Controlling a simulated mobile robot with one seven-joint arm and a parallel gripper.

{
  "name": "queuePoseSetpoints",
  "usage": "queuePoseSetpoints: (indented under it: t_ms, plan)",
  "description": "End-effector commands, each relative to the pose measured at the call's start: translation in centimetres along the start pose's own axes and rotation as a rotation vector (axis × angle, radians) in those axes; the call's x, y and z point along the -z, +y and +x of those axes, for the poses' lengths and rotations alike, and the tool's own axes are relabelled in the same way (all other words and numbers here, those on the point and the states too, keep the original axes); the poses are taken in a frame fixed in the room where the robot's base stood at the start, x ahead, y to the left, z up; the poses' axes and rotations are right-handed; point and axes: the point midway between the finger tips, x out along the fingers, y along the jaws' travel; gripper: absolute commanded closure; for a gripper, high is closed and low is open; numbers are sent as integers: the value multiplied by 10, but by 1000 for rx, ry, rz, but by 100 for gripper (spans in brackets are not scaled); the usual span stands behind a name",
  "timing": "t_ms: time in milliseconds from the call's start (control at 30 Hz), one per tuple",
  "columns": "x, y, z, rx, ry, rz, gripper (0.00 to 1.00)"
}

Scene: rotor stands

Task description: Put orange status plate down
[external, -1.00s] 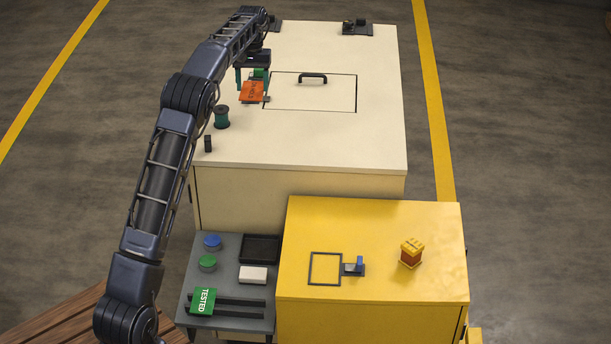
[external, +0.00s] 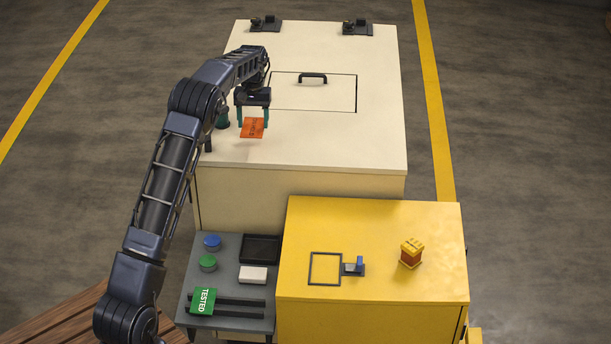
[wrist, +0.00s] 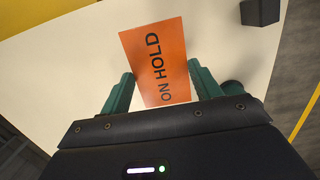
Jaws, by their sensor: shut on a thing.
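The orange status plate (external: 252,128) reads "ON HOLD" in the wrist view (wrist: 157,62). My gripper (external: 253,118) is shut on the plate, with a green finger at each side of it. It holds the plate above the front left part of the cream cabinet top (external: 330,140). A faint shadow lies on the cabinet below the plate.
A dark green spool (external: 222,118) and a small black block (wrist: 261,11) stand close to my gripper. A hatch with a black handle (external: 313,77) is behind. The yellow cabinet (external: 370,285) carries an outlined square and an orange-yellow block (external: 411,252). The cream top's front right is clear.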

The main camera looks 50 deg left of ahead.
Motion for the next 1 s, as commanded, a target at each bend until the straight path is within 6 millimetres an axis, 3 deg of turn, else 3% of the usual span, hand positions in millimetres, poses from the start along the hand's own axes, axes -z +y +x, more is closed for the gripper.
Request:
queuePoseSetpoints:
  t_ms: [400, 833, 867, 967, 1000]
  plan:
    - [6, 0, 52, 0, -1, 0, 60]
    - [7, 0, 59, 0, -1, 0, 60]
    - [7, 0, 59, 0, -1, 0, 35]
    - [7, 0, 59, 0, 0, 0, 15]
    - [7, 0, 59, 0, 0, 0, 15]
